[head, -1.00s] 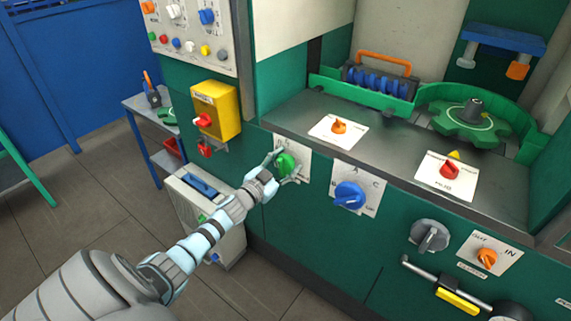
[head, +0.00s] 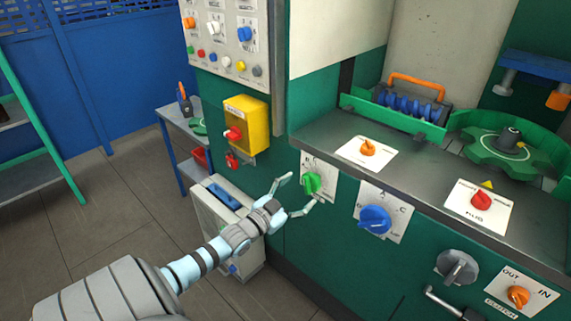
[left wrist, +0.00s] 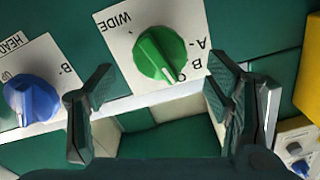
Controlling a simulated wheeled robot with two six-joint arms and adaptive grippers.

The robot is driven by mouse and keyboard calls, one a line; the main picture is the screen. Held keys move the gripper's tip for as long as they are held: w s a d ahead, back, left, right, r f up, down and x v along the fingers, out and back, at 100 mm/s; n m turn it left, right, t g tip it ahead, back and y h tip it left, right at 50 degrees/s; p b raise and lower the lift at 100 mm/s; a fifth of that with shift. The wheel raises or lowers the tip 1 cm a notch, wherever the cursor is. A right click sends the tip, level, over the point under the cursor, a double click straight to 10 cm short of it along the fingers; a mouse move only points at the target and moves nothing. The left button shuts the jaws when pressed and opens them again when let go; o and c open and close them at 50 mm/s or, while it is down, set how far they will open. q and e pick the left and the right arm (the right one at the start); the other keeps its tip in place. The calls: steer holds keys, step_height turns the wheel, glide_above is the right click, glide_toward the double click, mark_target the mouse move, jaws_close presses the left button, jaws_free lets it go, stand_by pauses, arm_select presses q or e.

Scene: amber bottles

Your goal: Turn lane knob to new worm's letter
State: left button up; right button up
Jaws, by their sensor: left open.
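A green knob (head: 312,184) sits on a white lettered plate on the machine's green front; it also shows in the left wrist view (left wrist: 158,52). Its white mark points downward in the wrist view, near letters that look like B and C; A stands further up right. The word WIDE is at the plate's left. My left gripper (head: 297,196) is open and empty, just off the knob, fingers apart on either side of it. The wrist view shows both fingers (left wrist: 160,85). A blue knob (head: 375,219) with A and C on its plate is to the right. My right gripper is out of view.
A yellow switch box (head: 246,122) with a red knob is left of the green knob. Orange (head: 367,149) and red (head: 481,200) knobs sit on the ledge above. A green tray (head: 395,117) holds a blue coiled part. A grey cabinet (head: 211,215) stands below left.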

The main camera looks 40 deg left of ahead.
arm_select(q)
steer(key=s, duration=0.5)
steer(key=shift+s, duration=0.4)
steer(key=s+a+f+n+g+y, duration=0.1)
steer(key=s+a+f+g, duration=0.3)
steer(key=f, duration=0.7)
steer(key=s+a+f+n+g+y, duration=0.1)
steer(key=s+f+g, duration=0.3)
steer(key=f, duration=0.6)
steer(key=s+d+f+n+g, duration=0.1)
steer(key=s+d+f+g, duration=0.25)
steer(key=s+f, duration=1)
steer(key=s+d+f+g, duration=0.2)
steer(key=s+d+f, duration=0.2)
steer(key=s+d, duration=0.4)
steer(key=s+d+f+g+h, duration=0.1)
steer(key=s+d+f+g, duration=0.2)
steer(key=s+d+f, duration=0.2)
steer(key=s+d, duration=0.3)
steer(key=s, duration=0.1)
steer(key=shift+s+d+f+h, duration=0.15)
steer(key=shift+d+h, duration=0.15)
steer(key=shift+d, duration=0.05)
